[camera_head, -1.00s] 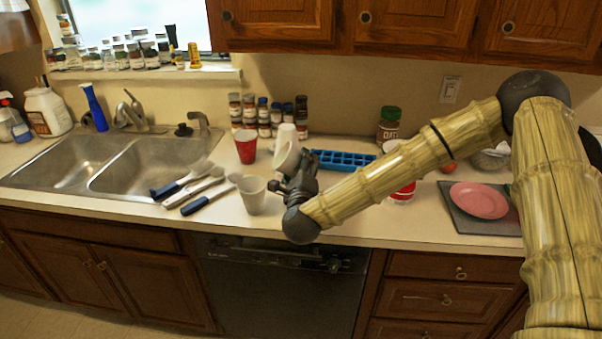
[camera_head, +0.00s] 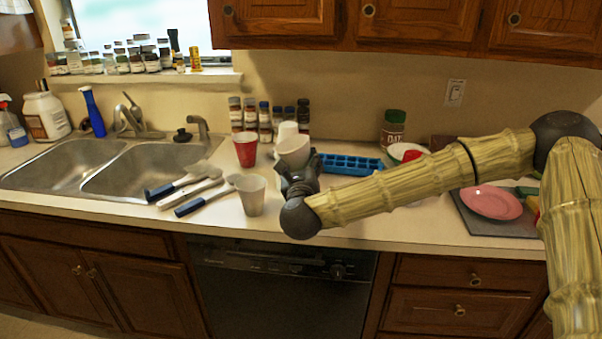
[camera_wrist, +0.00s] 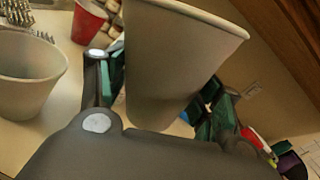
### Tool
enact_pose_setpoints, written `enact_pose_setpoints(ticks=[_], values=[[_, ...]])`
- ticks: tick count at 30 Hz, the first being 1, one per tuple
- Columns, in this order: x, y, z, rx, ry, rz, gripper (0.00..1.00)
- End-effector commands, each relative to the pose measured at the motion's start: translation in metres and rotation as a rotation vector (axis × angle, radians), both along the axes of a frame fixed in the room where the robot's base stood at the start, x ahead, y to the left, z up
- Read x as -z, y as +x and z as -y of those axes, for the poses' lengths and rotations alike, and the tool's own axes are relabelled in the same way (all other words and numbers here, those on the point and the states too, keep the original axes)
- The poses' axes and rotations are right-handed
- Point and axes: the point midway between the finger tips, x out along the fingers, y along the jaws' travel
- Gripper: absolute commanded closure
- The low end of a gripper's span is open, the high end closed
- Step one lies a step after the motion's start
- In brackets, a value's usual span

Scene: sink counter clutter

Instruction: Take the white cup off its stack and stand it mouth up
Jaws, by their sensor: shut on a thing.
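My gripper (camera_head: 298,178) is shut on a white cup (camera_head: 293,152) and holds it above the counter. In the wrist view the cup (camera_wrist: 175,65) sits between the two fingers, its wide rim toward the top, leaning somewhat; in the head view its mouth is up.
A red cup (camera_head: 245,150) stands behind the pale cup. Utensils with blue handles (camera_head: 192,205) lie by the sink (camera_head: 150,165). A blue ice tray (camera_head: 348,164) and spice jars (camera_head: 264,120) are behind. A pink plate (camera_head: 491,202) is at right.

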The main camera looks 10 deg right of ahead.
Motion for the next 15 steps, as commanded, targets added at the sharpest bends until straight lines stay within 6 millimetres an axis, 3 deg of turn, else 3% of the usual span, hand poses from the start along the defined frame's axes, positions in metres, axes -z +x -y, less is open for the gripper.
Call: enact_pose_setpoints(ticks=[15], values=[[0.0056,0.0007,-0.0033,0.0,0.296,0.052,0.43]])
